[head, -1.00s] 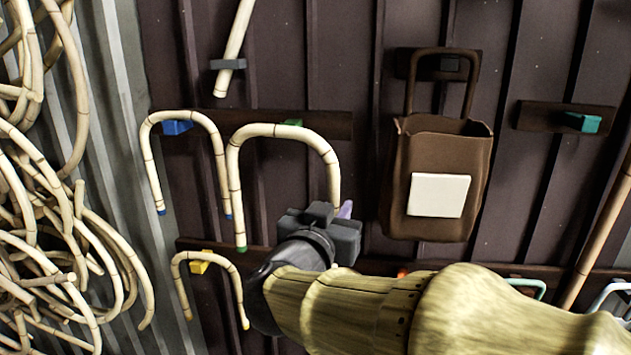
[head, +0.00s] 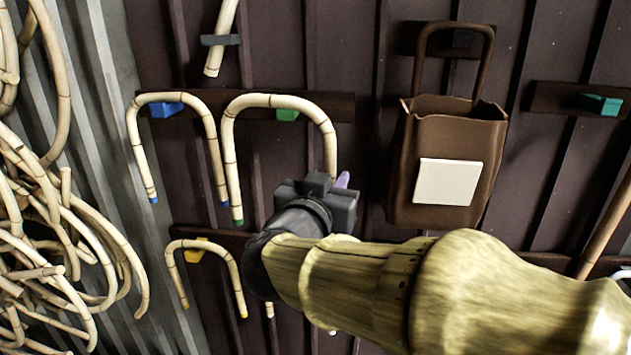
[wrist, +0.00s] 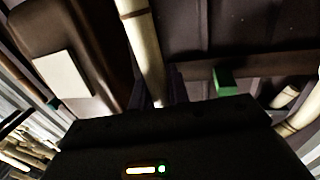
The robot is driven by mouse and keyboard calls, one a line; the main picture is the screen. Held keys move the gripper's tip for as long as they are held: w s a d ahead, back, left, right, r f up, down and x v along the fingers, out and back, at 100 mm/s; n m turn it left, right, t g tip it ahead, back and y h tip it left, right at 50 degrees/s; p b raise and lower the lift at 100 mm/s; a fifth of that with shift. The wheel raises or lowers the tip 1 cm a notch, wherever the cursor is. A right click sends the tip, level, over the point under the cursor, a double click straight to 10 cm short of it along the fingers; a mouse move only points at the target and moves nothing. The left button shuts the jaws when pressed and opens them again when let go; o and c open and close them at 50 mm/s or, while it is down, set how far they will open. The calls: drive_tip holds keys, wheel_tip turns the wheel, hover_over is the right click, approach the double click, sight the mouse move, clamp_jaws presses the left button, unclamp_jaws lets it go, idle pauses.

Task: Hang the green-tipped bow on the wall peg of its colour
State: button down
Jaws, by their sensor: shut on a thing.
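The green-tipped bow (head: 229,140) is a pale rattan arch with its green tip hanging at lower left. My gripper (head: 336,181) is shut on its right leg, near the lower end; the fingers are mostly hidden behind the wrist. The green peg (head: 288,115) sits on the upper wall rail and shows just under the arch's top. I cannot tell from the head view how far the bow is from the wall. In the wrist view the held leg (wrist: 143,45) rises between the fingers, left of and apart from the green peg (wrist: 226,82).
A blue-tipped bow (head: 139,150) hangs on the blue peg (head: 167,110) close by on the left. A yellow-tipped bow (head: 236,268) hangs below on the yellow peg (head: 194,256). A brown bag (head: 408,160) hangs right of my gripper. Loose rattan coils (head: 60,220) fill the far left.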

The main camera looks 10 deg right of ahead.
drive_tip(key=w+d+f+b, duration=0.1)
drive_tip(key=w+d+b, duration=0.1)
drive_tip(key=w, duration=0.7)
drive_tip(key=shift+w+d+f, duration=0.3)
drive_tip(key=shift+w+d, duration=0.05)
drive_tip(key=shift+d, duration=0.2)
idle(0.6)
idle(0.4)
drive_tip(key=c, duration=1.3)
unclamp_jaws()
drive_tip(key=shift+o, duration=0.2)
drive_tip(key=shift+s, duration=0.1)
drive_tip(key=b+v, duration=0.4)
drive_tip(key=v, duration=1.3)
drive_tip(key=shift+b, duration=0.3)
drive_tip(key=shift+s+a, duration=0.1)
drive_tip(key=shift+s, duration=0.1)
